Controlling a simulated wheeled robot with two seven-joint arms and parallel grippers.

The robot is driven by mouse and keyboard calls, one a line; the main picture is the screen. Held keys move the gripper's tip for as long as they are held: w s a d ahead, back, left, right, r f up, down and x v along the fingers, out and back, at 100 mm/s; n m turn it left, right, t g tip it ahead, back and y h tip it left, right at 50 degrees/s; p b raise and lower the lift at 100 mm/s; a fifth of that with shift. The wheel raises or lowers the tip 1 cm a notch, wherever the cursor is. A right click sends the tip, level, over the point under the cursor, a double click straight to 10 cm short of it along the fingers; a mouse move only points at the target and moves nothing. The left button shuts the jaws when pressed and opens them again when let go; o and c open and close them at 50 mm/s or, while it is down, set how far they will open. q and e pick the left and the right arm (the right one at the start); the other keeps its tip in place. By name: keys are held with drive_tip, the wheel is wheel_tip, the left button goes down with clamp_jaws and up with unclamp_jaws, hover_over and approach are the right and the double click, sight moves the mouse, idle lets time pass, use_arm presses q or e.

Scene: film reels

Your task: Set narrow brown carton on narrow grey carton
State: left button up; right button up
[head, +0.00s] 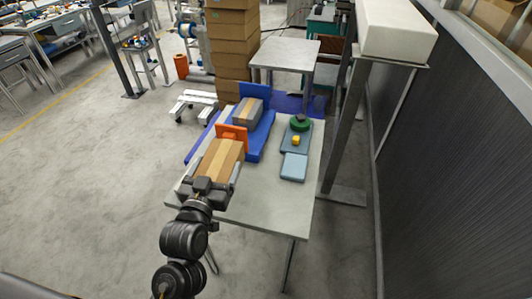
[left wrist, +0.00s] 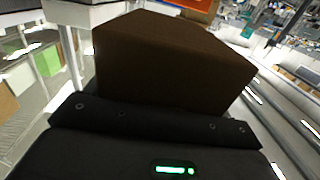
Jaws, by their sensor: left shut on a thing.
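The narrow brown carton (head: 222,158), with a paler tape strip along its top, is at the near left part of the table. My left gripper (head: 212,184) is shut on its near end, a finger on each side. The brown carton also fills the middle of the left wrist view (left wrist: 165,62), dark and close. The narrow grey carton (head: 246,111), with a tan strip on top, lies farther back on a blue base, apart from the brown one. I cannot tell how high the brown carton is above the table. My right gripper is not in view.
An orange upright piece (head: 233,131) stands just behind the brown carton. A blue upright plate (head: 255,90) rises behind the grey carton. A green reel (head: 300,122), a yellow piece (head: 296,140) and a light blue box (head: 293,167) are on the right. The table's (head: 270,208) near right part is bare.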

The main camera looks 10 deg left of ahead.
sight(227, 179)
use_arm(q)
drive_tip(key=d+p, duration=0.1)
drive_tip(key=s+d+p, duration=0.1)
drive_tip(key=p, duration=0.1)
drive_tip(key=d+f+p, duration=0.1)
drive_tip(key=shift+s+d, duration=0.15)
drive_tip(key=shift+s, duration=0.15)
drive_tip(key=s+d+f+h+p, duration=0.1)
drive_tip(key=s+d+f+p, duration=0.2)
drive_tip(key=s+d+p, duration=0.1)
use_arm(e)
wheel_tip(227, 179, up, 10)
use_arm(q)
drive_tip(key=shift+m, duration=0.4)
drive_tip(key=w+a+f+b, duration=0.2)
drive_tip(key=w+f+b, duration=0.1)
drive_tip(key=b, duration=0.1)
drive_tip(key=w+a+f+b, duration=0.3)
drive_tip(key=w+b, duration=0.1)
drive_tip(key=w+a+f+b, duration=0.2)
drive_tip(key=w+f+b, duration=0.1)
drive_tip(key=b, duration=0.1)
drive_tip(key=shift+w+a+f+b, duration=0.2)
drive_tip(key=shift+a+f+b, duration=0.15)
drive_tip(key=shift+a, duration=0.05)
drive_tip(key=shift+w+a, duration=0.1)
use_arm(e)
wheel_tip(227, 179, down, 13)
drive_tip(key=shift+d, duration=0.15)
